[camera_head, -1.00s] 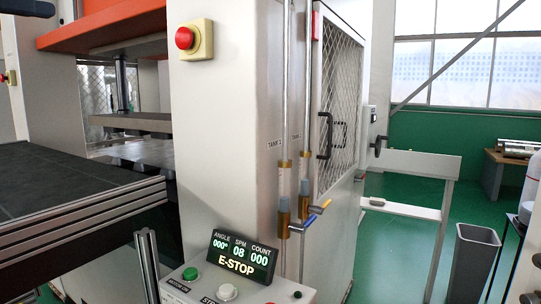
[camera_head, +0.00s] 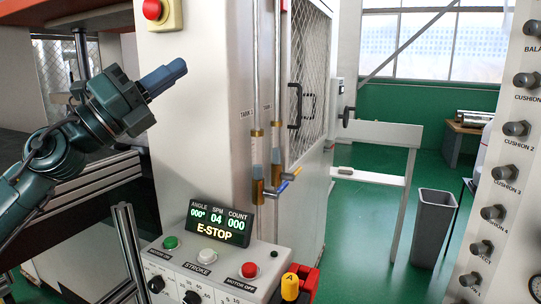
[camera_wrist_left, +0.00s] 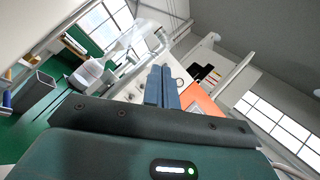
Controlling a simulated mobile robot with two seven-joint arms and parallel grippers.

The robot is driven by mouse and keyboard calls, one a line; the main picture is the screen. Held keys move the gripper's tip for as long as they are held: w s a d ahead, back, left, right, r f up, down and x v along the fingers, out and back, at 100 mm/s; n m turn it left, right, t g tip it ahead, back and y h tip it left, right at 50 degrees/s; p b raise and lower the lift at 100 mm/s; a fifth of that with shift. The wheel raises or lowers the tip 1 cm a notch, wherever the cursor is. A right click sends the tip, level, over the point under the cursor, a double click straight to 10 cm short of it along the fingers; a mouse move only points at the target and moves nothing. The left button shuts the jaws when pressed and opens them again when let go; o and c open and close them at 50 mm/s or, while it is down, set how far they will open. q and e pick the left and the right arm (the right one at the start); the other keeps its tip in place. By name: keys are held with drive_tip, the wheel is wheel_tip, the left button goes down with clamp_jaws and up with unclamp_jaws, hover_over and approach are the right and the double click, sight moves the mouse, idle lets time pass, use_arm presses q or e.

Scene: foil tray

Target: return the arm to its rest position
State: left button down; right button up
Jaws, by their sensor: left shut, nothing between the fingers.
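My left arm comes in from the left in the head view. Its gripper (camera_head: 178,69) points up and to the right, in front of the white machine column and below the red button. The two blue fingers are together with nothing between them. In the left wrist view the shut fingers (camera_wrist_left: 161,74) stand side by side in the middle, with the room tilted behind them. My right gripper is in neither view.
A control panel (camera_head: 205,262) with an E-STOP display (camera_head: 219,223) stands below the gripper. The emergency button (camera_head: 152,9) is above it. A knob panel (camera_head: 500,200) is at right. A grey bin (camera_head: 433,225) stands on the open green floor (camera_head: 365,235).

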use_arm(q)
drive_tip(key=s+a+f+n+t+y, duration=0.1)
drive_tip(key=a+f+n+y, duration=0.2)
drive_tip(key=f+n+y, duration=1.05)
drive_tip(key=s+a+f+n+t+y, duration=0.25)
drive_tip(key=f+n+y, duration=0.45)
drive_tip(key=f+n, duration=1.25)
drive_tip(key=s+f+n+g+h, duration=0.25)
drive_tip(key=s+f+g, duration=1.15)
drive_tip(key=s+f, duration=1.1)
drive_tip(key=w+d+f+t+h+p, duration=0.1)
drive_tip(key=w+d+f+t+h, duration=0.1)
drive_tip(key=w+d+t, duration=0.3)
drive_tip(key=shift+w+d+f+t+p, duration=0.2)
drive_tip(key=shift+d+f+t+p, duration=0.1)
drive_tip(key=shift+d+f+t, duration=0.55)
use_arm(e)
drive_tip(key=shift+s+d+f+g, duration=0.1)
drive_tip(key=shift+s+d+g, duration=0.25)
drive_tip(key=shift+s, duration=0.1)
use_arm(q)
drive_tip(key=shift+d+r+m, duration=0.1)
drive_tip(key=shift+m, duration=0.15)
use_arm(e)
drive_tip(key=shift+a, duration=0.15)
